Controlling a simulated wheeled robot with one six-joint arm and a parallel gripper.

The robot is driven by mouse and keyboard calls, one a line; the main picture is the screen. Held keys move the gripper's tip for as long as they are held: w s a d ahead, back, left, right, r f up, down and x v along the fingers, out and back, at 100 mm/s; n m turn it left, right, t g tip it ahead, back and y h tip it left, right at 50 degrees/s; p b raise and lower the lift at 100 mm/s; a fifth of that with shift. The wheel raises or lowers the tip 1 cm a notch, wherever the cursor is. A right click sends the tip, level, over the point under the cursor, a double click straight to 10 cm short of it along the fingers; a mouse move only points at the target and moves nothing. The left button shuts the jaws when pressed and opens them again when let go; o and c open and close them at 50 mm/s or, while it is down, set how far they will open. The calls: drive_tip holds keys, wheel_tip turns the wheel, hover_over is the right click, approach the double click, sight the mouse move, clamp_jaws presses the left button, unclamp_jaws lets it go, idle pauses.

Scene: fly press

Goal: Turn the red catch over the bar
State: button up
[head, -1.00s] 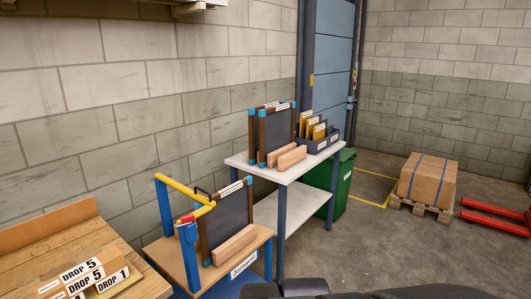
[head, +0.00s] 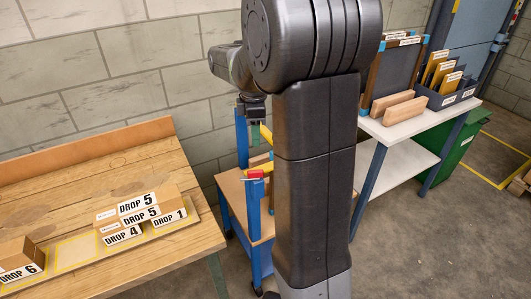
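Parts of the yellow bar (head: 266,132) show behind and above the catch; my arm hides the rest, so I cannot tell how bar and catch meet.
A wooden bench (head: 110,255) with boxes labelled DROP stands at left. A white table (head: 405,125) with framed panels, wooden blocks and a dark bin (head: 450,95) of folders is at right. A green container (head: 455,150) stands behind it. Floor at lower right is clear.

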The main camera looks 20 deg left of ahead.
sight(256, 170)
wheel_tip(256, 170, down, 14)
drive_tip(key=shift+a+r+p, duration=0.15)
drive_tip(key=shift+r+p, duration=0.05)
drive_tip(key=shift+p, duration=0.45)
drive_tip(key=shift+c, duration=0.3)
clamp_jaws()
